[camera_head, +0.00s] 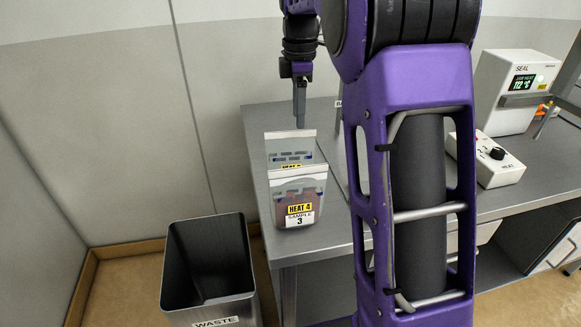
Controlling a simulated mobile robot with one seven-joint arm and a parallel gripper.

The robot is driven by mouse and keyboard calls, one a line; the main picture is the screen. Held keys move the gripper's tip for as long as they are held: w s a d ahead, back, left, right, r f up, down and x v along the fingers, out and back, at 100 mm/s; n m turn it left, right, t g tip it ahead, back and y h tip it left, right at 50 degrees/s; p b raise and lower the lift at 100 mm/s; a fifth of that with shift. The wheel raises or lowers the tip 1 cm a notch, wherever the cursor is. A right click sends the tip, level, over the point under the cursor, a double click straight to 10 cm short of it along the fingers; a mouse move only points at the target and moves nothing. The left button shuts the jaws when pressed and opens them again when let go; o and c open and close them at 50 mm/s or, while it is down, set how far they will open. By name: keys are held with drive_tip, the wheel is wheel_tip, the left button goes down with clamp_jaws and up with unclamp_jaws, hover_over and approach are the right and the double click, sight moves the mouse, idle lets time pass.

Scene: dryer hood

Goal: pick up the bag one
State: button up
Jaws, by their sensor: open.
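Two clear, pouch-like bags stand one behind the other at the left end of the grey bench. The front bag (298,203) has a yellow "HEAT 4" label, reads "SAMPLE 3", and holds something reddish-brown. The rear bag (291,149) is mostly hidden behind it; only its top and part of a yellow label show, so I cannot read its number. My gripper (300,123) points down at the rear bag's top edge, with its fingertips close to it. The fingers are seen edge-on and look empty; I cannot tell whether they touch the bag.
The grey bench (258,128) runs to the right. A steel waste bin (208,262) stands open on the floor at left. My purple arm hides the bench's middle.

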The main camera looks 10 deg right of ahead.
sight(298, 131)
drive_tip(key=shift+s+a+f+b, duration=0.15)
drive_tip(key=shift+f+b, duration=0.1)
drive_tip(key=shift+f, duration=1.05)
drive_tip(key=shift+s+f+b, duration=0.1)
drive_tip(key=shift+f+b, duration=0.15)
drive_tip(key=shift+f, duration=1)
drive_tip(key=shift+f, duration=0.25)
clamp_jaws()
